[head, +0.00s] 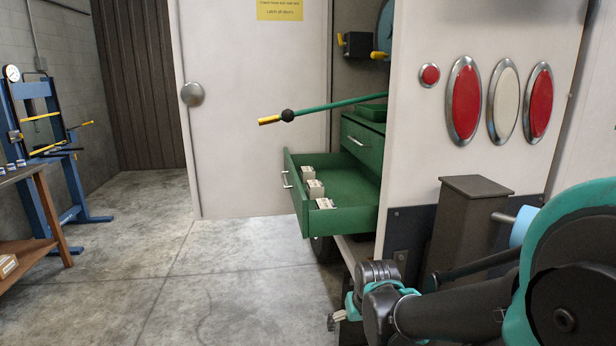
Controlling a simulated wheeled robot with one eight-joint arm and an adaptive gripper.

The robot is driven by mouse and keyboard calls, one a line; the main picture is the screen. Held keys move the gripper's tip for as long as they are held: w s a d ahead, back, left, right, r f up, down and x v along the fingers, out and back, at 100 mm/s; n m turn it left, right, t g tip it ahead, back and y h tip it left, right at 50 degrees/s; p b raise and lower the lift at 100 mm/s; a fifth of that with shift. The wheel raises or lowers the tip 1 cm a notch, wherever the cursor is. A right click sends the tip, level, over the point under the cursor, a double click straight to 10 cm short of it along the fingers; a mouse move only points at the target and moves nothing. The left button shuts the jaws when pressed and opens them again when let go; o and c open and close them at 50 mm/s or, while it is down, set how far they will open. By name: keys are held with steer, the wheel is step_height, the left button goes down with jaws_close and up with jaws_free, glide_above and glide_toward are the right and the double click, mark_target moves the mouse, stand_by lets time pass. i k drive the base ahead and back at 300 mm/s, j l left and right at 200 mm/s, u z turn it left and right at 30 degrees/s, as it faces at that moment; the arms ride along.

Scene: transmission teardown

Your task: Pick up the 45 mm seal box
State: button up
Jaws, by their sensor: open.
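Several small pale boxes lie in an open green drawer, in a row along its front side. The far box (308,173) and the middle box (315,189) stand upright. The near box (325,203) looks lower or lies flat. Their labels are too small to read, so I cannot tell which is the 45 mm seal box. My gripper (335,320) is open and low at the bottom of the head view, below and apart from the drawer. Nothing shows between its fingers.
The drawer (350,186) juts from a green cabinet inside a white vehicle. A green lever with a yellow grip (270,120) sticks out above it. A dark post (475,225) stands near my arm. A workbench (35,185) and blue press are left. The middle floor is clear.

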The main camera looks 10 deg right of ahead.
mark_target(307, 172)
steer(key=l+u, duration=0.1)
steer(key=l, duration=0.3)
steer(key=i+j+u, duration=0.25)
steer(key=i+u, duration=0.15)
steer(key=i, duration=0.15)
steer(key=i+j+u, duration=0.1)
steer(key=i+u, duration=0.3)
steer(key=i, duration=0.15)
